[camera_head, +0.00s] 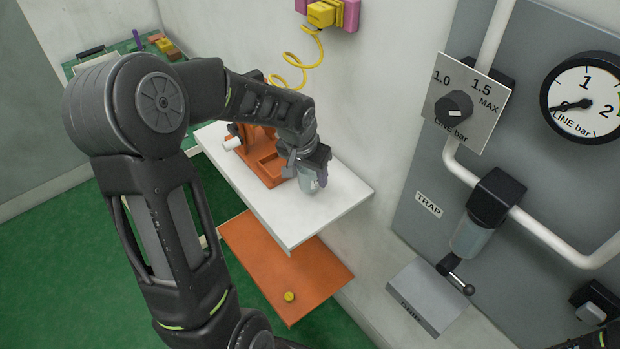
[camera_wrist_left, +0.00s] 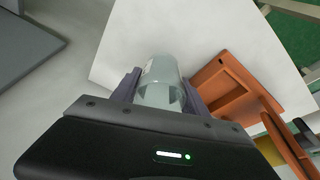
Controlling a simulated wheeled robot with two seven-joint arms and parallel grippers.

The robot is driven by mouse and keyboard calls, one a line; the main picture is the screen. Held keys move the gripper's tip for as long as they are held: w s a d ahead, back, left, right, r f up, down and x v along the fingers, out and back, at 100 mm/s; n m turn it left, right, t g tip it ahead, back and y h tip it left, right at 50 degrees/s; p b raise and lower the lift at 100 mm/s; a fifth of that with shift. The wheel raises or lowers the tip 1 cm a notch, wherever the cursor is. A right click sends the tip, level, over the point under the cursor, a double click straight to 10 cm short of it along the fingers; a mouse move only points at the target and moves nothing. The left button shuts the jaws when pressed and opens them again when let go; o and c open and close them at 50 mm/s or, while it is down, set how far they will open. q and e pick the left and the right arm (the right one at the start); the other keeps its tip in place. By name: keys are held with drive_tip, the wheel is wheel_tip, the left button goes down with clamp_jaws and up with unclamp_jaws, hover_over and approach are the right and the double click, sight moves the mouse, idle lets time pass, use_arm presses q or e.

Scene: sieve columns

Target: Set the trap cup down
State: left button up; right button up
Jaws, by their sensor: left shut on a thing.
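The trap cup (camera_head: 309,184), a translucent grey-green cup, is between the fingers of my left gripper (camera_head: 313,170), over the white shelf (camera_head: 345,195). In the left wrist view the cup (camera_wrist_left: 160,70) sits between the two dark fingers of the left gripper (camera_wrist_left: 160,90), with the white shelf (camera_wrist_left: 205,30) behind it. The left gripper is shut on it. I cannot tell whether the cup's base touches the shelf. My right gripper is not in view.
An orange holder (camera_head: 262,165) stands on the shelf just left of the cup. A lower orange shelf (camera_head: 270,260) carries a small yellow piece (camera_head: 289,296). The shelf's front right part is clear. On the right wall panel, a clear bowl (camera_head: 470,238) hangs beside the TRAP label (camera_head: 429,205).

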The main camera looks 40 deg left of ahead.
sight(303, 177)
use_arm(q)
drive_tip(key=shift+f, duration=1.15)
drive_tip(key=shift+f, duration=0.1)
drive_tip(key=o, duration=1.3)
drive_tip(key=v, duration=1.2)
drive_tip(key=shift+b, duration=0.4)
